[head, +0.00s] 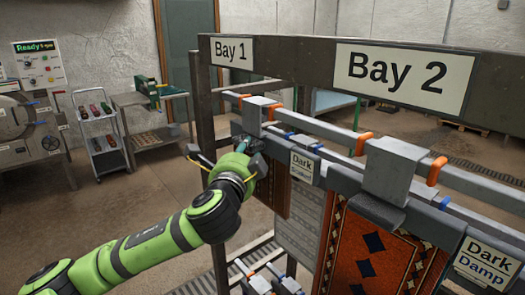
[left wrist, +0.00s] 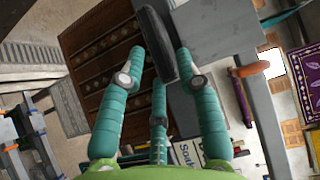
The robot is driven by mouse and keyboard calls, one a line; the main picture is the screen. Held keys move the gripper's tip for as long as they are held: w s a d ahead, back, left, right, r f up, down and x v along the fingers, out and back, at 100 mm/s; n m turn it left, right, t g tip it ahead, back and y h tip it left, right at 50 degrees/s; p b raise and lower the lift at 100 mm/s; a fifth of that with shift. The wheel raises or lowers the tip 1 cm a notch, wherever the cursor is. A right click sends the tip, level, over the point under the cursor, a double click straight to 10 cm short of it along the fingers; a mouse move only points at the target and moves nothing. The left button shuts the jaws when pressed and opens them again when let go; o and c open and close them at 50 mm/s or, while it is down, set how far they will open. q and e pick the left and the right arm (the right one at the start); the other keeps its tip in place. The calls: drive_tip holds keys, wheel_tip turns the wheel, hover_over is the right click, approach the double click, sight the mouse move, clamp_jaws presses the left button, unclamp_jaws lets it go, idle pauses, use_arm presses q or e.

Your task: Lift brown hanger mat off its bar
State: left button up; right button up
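The brown patterned mat (head: 275,190) hangs in Bay 1 below a grey hanger. It also shows in the left wrist view (left wrist: 95,60), behind the fingers. My left gripper (head: 232,150) is at the hanger's near end, partly hidden by its own wrist in the head view. In the left wrist view my teal fingers (left wrist: 160,62) lie on both sides of a dark rounded hanger grip (left wrist: 152,38). Slim gaps seem to show beside the grip; firm contact is not visible. The grey hanger block (head: 262,108) sits over the bar (head: 300,122). My right gripper is not in view.
An orange-red patterned mat (head: 375,245) hangs in Bay 2 on the right. A "Dark Soaked" label (head: 304,164) is just right of my left gripper. The dark rack frame (head: 205,110) stands behind it. A cart (head: 100,130) and bench stand at the left back; floor between is clear.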

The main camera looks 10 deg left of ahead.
use_arm(q)
drive_tip(key=shift+w, duration=0.8)
clamp_jaws()
drive_tip(key=shift+r, duration=0.1)
drive_tip(key=shift+r, duration=0.1)
